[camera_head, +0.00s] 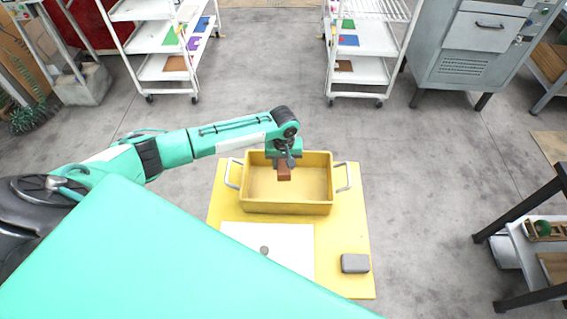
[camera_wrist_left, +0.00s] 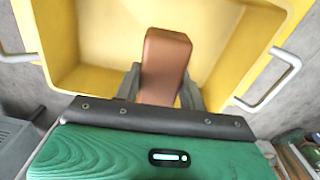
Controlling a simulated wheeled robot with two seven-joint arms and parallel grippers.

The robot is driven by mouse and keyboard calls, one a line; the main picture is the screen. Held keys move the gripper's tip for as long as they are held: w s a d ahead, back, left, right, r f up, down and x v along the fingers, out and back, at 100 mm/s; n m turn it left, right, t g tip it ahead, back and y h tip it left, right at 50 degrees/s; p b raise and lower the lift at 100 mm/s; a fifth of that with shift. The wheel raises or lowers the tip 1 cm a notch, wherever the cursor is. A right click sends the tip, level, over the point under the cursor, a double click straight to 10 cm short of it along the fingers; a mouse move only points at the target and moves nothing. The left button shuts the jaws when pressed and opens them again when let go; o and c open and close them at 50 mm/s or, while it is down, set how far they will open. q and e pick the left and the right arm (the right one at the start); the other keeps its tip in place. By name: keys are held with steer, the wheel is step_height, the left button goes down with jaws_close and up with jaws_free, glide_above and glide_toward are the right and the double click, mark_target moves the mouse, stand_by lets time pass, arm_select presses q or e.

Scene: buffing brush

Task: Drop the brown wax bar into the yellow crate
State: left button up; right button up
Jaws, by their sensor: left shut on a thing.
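The brown wax bar (camera_head: 284,173) is held in my left gripper (camera_head: 284,162), above the yellow crate (camera_head: 262,207). In the left wrist view the wax bar (camera_wrist_left: 166,54) stands between the two grey fingers of my left gripper (camera_wrist_left: 160,88), which are shut on it. The crate's yellow walls and floor (camera_wrist_left: 98,38) show around and beyond the bar. The crate has a pale handle at each end. The crate's inside looks empty where it can be seen. My right gripper is in neither view.
The crate sits on a yellow board (camera_head: 352,225). A white sheet (camera_head: 285,240) with a small grey disc and a grey block (camera_head: 354,263) lie nearer on it. White shelf carts (camera_head: 170,70) and a grey cabinet (camera_head: 470,60) stand farther back. Open floor lies between.

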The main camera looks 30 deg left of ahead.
mark_target(283, 163)
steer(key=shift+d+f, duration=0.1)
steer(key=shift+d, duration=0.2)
arm_select(q)
steer(key=o, duration=1.2)
steer(key=shift+c, duration=0.2)
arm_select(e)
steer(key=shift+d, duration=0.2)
arm_select(q)
step_height(283, 163, up, 14)
steer(key=b, duration=0.2)
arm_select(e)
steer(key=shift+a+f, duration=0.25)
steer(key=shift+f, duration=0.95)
arm_select(q)
steer(key=shift+f, duration=0.15)
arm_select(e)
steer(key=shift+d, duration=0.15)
arm_select(q)
steer(key=shift+s, duration=0.1)
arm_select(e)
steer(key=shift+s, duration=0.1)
